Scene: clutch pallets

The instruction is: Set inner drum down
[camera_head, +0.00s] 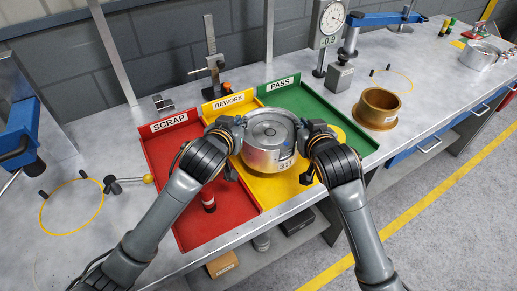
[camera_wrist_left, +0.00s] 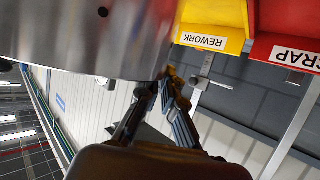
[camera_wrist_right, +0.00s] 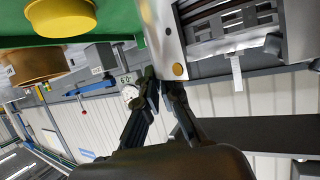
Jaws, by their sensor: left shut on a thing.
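The inner drum (camera_head: 268,140), a silver metal cylinder with a recessed top, is between my two grippers over the yellow REWORK tray (camera_head: 270,188). It fills the upper left of the left wrist view (camera_wrist_left: 80,40); part of its side shows in the right wrist view (camera_wrist_right: 205,35). My left gripper (camera_head: 236,128) is shut on the drum's left edge. My right gripper (camera_head: 306,130) is at its right edge, fingertips close together; their grip is unclear. The drum's underside is hidden, so I cannot tell whether it touches the tray.
The green PASS tray (camera_head: 310,105), with a yellow disc (camera_wrist_right: 60,15), is right. A brass ring (camera_head: 378,108) and a dial gauge (camera_head: 330,22) stand further right.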

